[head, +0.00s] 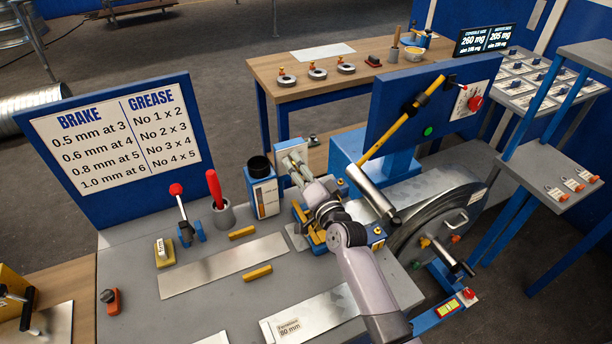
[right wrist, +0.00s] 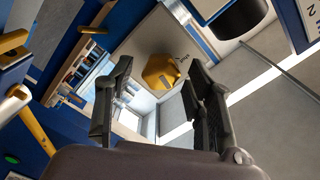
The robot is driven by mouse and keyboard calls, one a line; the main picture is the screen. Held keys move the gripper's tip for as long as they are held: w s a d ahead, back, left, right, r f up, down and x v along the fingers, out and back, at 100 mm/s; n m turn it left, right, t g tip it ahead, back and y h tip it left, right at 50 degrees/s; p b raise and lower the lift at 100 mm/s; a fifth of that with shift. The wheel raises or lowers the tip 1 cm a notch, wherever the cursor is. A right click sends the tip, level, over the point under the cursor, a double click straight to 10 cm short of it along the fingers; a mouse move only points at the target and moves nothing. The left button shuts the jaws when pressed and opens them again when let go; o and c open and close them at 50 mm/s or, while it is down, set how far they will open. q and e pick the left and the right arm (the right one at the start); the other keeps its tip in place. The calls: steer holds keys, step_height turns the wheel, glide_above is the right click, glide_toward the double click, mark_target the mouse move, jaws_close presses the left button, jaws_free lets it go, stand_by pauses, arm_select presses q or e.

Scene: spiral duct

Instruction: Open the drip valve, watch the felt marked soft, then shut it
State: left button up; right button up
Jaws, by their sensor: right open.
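A yellow many-sided knob (right wrist: 160,72), which may be the drip valve, sits on a grey plate with small lettering in the right wrist view. My right gripper (right wrist: 155,105) is open, and the knob shows beyond and between its two fingers with nothing held. In the head view my right gripper (head: 294,160) is over the bench beside a blue block with a black cup (head: 261,184); I cannot pick out the knob there. A small yellow block with a white label (head: 164,251) lies on the bench; its print is too small to read. My left gripper is not in view.
A sign reading BRAKE and GREASE (head: 122,140) stands at the left. A red-knobbed lever (head: 183,213) and a red-handled tool in a cup (head: 221,205) stand on the bench. A large metal wheel (head: 432,232) and a blue panel (head: 425,110) are to the right of my arm.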

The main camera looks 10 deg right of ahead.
steer(key=s+d, duration=0.2)
steer(key=s, duration=0.9)
steer(key=shift+s, duration=0.3)
steer(key=shift+d, duration=0.1)
